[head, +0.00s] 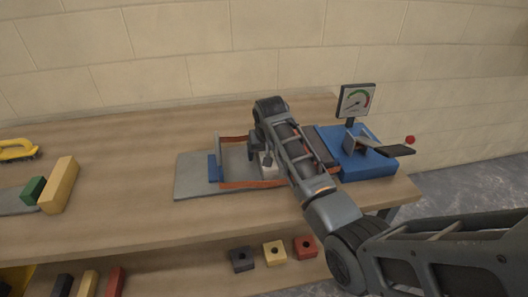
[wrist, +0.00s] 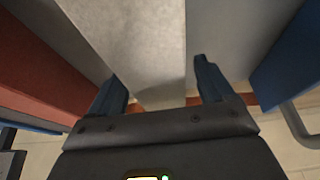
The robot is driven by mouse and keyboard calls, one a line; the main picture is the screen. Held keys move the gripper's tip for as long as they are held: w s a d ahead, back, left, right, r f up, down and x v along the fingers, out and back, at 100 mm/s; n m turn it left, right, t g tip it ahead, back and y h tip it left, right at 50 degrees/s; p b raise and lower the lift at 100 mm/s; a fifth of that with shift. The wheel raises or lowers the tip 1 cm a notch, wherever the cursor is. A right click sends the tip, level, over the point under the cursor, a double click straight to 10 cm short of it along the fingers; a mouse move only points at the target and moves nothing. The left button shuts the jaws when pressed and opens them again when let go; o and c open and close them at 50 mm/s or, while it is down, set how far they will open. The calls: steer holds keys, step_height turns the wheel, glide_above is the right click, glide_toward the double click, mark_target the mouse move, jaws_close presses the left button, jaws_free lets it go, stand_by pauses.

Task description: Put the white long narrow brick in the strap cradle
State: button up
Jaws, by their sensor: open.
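The white long narrow brick (wrist: 145,45) runs between the two fingers of my gripper (wrist: 160,90) in the wrist view. The fingers are open, with a visible gap at the right one. In the head view only a small pale part of the brick (head: 268,161) shows beside my gripper (head: 260,157); my arm hides the rest. The strap cradle, with orange-brown edges (head: 248,185), stands on a grey plate around the brick. I cannot tell how the brick rests on the cradle's bottom.
A blue block (head: 215,168) is at the cradle's left side. A blue press with a gauge (head: 357,101) stands to the right. A tan brick (head: 58,185), green block (head: 33,190) and yellow-handled brush (head: 17,150) are at left. The table between is clear.

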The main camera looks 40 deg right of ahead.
steer(key=shift+v, duration=3.95)
